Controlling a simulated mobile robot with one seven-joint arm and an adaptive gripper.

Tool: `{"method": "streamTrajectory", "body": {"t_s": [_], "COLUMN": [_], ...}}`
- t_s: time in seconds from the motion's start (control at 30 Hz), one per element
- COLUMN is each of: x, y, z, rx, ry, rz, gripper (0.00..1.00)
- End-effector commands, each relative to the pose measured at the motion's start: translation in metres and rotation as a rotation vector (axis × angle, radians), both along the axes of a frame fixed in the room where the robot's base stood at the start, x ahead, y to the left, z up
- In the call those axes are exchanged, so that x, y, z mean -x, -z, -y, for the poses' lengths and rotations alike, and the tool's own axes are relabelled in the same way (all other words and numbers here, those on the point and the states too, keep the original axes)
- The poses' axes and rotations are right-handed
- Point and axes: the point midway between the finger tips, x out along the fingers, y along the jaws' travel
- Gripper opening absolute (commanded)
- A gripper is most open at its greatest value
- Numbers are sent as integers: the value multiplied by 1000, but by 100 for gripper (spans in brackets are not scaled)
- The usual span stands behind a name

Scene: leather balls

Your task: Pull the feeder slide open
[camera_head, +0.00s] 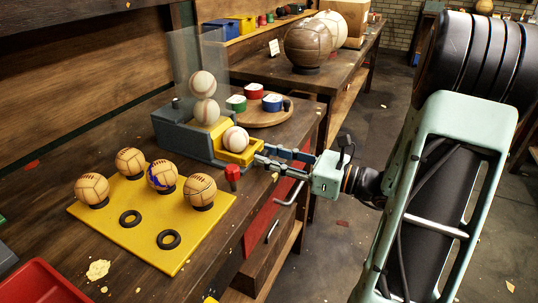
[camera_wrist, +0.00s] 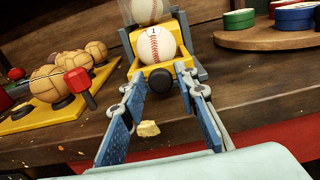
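The feeder (camera_head: 180,138) is a grey housing with a clear upright tube holding two stitched balls. Its yellow slide (camera_head: 240,155) sticks out at the front with a white red-stitched ball (camera_head: 235,139) on it. In the wrist view, the slide (camera_wrist: 152,73) and ball (camera_wrist: 157,44) are straight ahead, with a dark round knob (camera_wrist: 159,80) on the slide's front. My gripper (camera_head: 262,154) is at the slide's front. In the wrist view, its fingers (camera_wrist: 160,86) are spread on either side of the knob, with apparent gaps. The knob is hidden in the head view.
A yellow board (camera_head: 143,232) with several brown balls and black rings lies left of the feeder. A red-topped post (camera_head: 233,174) stands close to my gripper. A round wooden tray (camera_head: 262,117) with coloured tins is behind. A red bin (camera_head: 40,285) is front left.

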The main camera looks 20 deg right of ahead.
Motion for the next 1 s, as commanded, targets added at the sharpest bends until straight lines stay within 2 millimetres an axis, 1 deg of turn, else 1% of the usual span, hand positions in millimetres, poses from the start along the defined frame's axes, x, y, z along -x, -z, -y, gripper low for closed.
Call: {"method": "streamTrajectory", "body": {"t_s": [0.07,0.33,0.47,0.57,0.8,1.0], "x": [0,0,7,18,55,77], "y": [0,-1,-1,-1,0,0], "z": [0,0,8,20,57,78], "rx": [-1,0,1,1,0,-1], "ry": [0,0,2,4,5,2], "rz": [1,1,2,1,0,1], "gripper": [38,38,38,38,38,38]}}
